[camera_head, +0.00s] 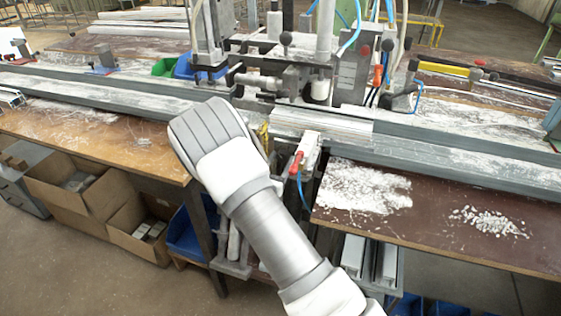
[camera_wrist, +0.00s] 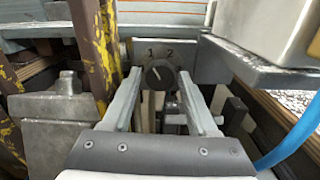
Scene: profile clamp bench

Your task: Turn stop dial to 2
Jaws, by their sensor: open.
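The stop dial (camera_wrist: 159,75) is a round dark knob on a grey plate in the wrist view. The numbers 1 and 2 are marked above it, 1 at the left and 2 at the right. Its pale pointer line leans up and left, toward the 1. My gripper (camera_wrist: 159,78) is open, with one finger to each side of the dial in the picture. I cannot tell whether the fingertips touch it. In the head view my arm hides the dial and the gripper.
A yellow, worn post (camera_wrist: 92,50) stands close at the left. A grey metal block (camera_wrist: 262,30) is close at the upper right, with a blue hose (camera_wrist: 290,140) below it. In the head view, a red-handled valve (camera_head: 297,163) is right of my arm.

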